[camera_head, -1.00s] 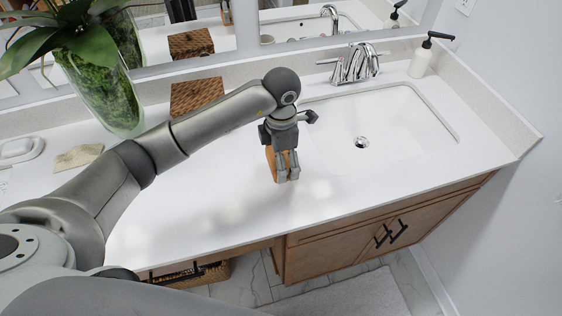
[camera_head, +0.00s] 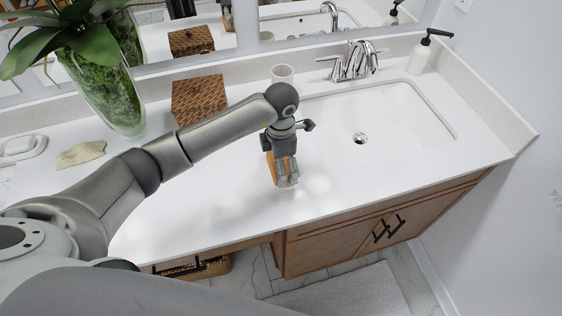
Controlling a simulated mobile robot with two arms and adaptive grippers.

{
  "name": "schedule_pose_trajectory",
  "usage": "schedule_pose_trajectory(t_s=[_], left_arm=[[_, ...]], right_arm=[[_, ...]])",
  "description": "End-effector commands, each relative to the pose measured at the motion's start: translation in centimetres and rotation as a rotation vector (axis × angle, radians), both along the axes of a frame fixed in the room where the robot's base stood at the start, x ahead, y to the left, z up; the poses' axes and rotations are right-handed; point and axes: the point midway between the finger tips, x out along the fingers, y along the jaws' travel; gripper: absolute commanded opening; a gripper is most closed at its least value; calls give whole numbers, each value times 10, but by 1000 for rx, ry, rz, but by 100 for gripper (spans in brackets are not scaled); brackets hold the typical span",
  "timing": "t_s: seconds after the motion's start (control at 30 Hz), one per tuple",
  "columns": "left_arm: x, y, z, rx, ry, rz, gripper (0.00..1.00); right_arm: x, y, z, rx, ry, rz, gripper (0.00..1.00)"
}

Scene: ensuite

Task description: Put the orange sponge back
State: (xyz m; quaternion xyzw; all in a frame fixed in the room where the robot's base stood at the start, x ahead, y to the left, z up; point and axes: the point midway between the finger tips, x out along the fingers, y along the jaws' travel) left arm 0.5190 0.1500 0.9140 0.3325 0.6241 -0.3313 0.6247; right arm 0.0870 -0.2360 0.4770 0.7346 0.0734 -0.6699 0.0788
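The orange sponge (camera_head: 271,166) is at the front of the white counter, left of the sink, partly hidden by my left gripper. My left gripper (camera_head: 288,182) points down at the sponge, its fingers over the sponge's near right side. The fingers look close together, but whether they grip the sponge or only stand against it cannot be made out. Whether the sponge touches the counter is also unclear. My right gripper does not show.
A sink (camera_head: 400,125) with a chrome faucet (camera_head: 357,62) lies to the right, and a soap dispenser (camera_head: 420,55) behind it. A white cup (camera_head: 282,74), a woven box (camera_head: 199,100) and a plant vase (camera_head: 105,95) stand at the back.

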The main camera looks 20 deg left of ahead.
Motion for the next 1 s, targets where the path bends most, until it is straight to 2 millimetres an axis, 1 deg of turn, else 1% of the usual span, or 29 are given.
schedule_pose_trajectory(t_s=[0.17,0.3,0.37,0.47,0.7,0.8,0.9,1.0], left_arm=[[0,0,0,0,0,0,100],[0,0,6,-1,1,1,100],[2,0,11,-1,-6,-1,100],[2,1,28,0,-7,-1,100],[1,0,81,0,-7,-1,100],[1,0,99,1,-4,0,100],[1,0,112,0,-2,0,100],[0,0,120,0,-1,1,100]], right_arm=[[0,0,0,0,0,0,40],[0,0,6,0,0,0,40],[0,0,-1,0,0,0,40],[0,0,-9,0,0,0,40],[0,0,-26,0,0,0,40],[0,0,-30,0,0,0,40],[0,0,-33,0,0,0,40],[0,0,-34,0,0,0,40]])
